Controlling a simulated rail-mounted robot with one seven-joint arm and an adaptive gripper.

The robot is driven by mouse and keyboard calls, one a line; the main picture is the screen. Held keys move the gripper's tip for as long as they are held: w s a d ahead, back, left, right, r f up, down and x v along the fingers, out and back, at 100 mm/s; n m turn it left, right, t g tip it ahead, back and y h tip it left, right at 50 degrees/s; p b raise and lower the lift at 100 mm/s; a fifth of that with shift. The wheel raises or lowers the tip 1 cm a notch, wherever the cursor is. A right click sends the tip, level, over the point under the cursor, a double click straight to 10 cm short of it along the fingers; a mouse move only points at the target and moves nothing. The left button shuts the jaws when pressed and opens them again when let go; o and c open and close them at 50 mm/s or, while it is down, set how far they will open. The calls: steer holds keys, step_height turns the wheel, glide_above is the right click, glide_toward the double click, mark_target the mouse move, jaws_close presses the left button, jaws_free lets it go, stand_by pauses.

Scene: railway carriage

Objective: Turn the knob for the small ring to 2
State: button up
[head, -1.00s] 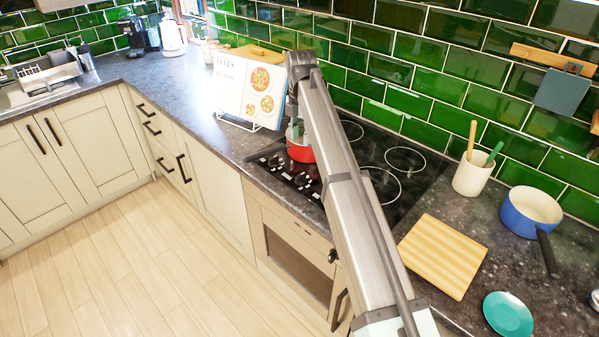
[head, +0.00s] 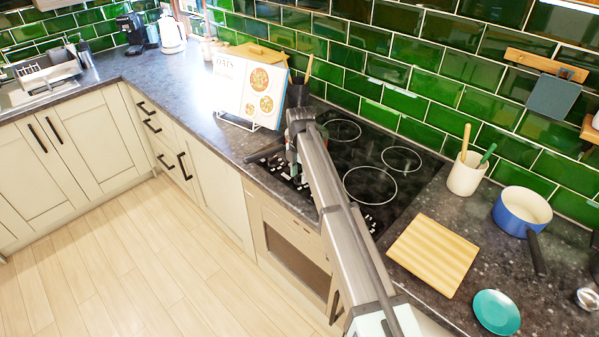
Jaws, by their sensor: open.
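The black glass hob (head: 385,185) is set in the dark worktop, with pale ring outlines on it. My arm hides part of the hob.
A recipe book (head: 247,92) on a stand is just left of the gripper. A dark utensil pot (head: 298,93) stands behind it. Right of the hob are a wooden board (head: 433,255), a cream utensil pot (head: 465,175), a blue pan (head: 522,212) and a teal plate (head: 496,312).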

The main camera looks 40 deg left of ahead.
jaws_close()
steer(key=shift+f+m, duration=0.1)
steer(key=shift+m, duration=0.2)
steer(key=m+b, duration=0.2)
steer(key=m, duration=0.1)
steer(key=shift+m, duration=0.3)
steer(key=m+b, duration=0.1)
steer(key=m, duration=0.3)
steer(key=shift+m, duration=0.3)
steer(key=m+b, duration=0.1)
steer(key=m, duration=0.3)
steer(key=shift+m+b, duration=0.55)
steer(key=shift+m, duration=1.95)
